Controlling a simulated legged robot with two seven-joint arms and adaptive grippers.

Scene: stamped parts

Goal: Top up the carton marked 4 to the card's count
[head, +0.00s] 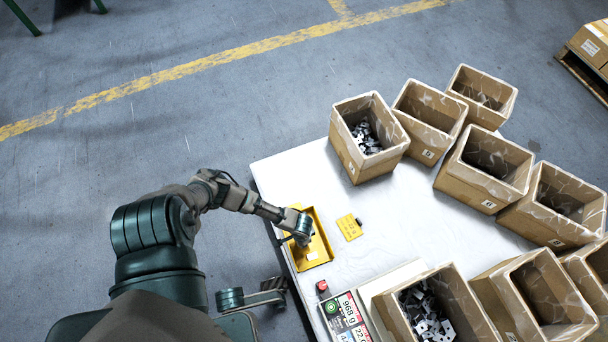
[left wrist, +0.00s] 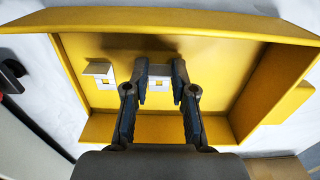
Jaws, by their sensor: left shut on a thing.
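My left gripper (head: 302,238) is down in the yellow tray (head: 324,252) on the white table. In the left wrist view its fingers (left wrist: 160,72) are shut on a small silver stamped part (left wrist: 159,84). A second stamped part (left wrist: 101,74) lies left of it on the tray floor. The yellow card (head: 349,226) lies right of the tray; its print is too small to read. Several cartons carry small labels, and I cannot tell which is marked 4. One carton (head: 352,166) at the table's far edge holds parts.
An open carton (head: 465,297) with silver parts stands at the front by a display (head: 348,315) reading 968 g. A red button (head: 322,286) sits beside it. More cartons (head: 470,188) line the right side. The table middle right of the card is clear.

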